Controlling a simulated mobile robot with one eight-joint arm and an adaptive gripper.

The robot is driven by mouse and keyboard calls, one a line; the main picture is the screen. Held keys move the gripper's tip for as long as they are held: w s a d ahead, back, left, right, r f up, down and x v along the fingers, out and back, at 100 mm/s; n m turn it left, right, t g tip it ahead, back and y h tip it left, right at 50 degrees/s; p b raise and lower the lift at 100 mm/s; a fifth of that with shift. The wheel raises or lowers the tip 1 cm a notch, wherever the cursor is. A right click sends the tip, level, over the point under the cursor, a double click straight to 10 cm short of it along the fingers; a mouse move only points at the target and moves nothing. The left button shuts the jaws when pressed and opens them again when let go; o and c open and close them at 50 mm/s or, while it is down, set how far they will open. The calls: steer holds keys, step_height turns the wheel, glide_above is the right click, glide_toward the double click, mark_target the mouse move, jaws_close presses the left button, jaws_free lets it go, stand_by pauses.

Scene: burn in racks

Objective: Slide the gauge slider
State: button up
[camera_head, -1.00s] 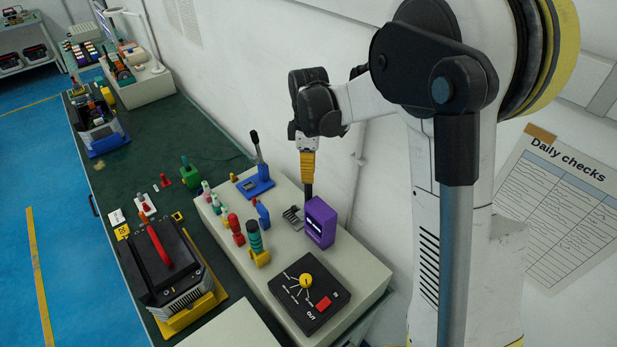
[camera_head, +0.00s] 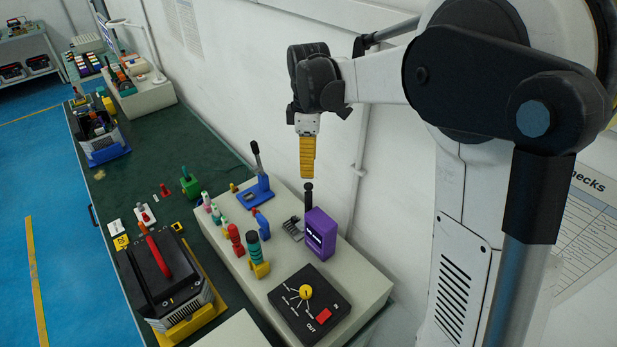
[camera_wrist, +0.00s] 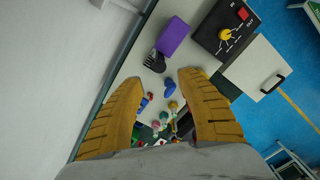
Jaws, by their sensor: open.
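My gripper (camera_head: 307,176) points down over the pale bench box, with its yellow fingers just above a black knobbed post (camera_head: 308,194) in the head view. In the wrist view my gripper (camera_wrist: 162,76) has its fingers wide apart with nothing between the tips. The post stands behind a purple unit (camera_head: 321,236) with a small display. A grey slotted metal piece (camera_head: 293,229) lies left of the purple unit. The wrist view shows the purple unit (camera_wrist: 173,37) with a dark slotted piece (camera_wrist: 153,62) beside it. I cannot tell for certain which part is the gauge slider.
A black panel (camera_head: 335,318) with a yellow knob and red button lies in front. A blue lever stand (camera_head: 257,190), red pegs (camera_head: 236,240) and a green-ringed peg (camera_head: 254,250) stand to the left. The wall is close behind.

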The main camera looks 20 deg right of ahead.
step_height(320, 180, up, 4)
steer(key=shift+r, duration=0.25)
steer(key=s+f+m+t+b, duration=0.7)
steer(key=s+f+m+b, duration=0.6)
steer(key=s+f+b, duration=0.9)
steer(key=shift+m, duration=0.3)
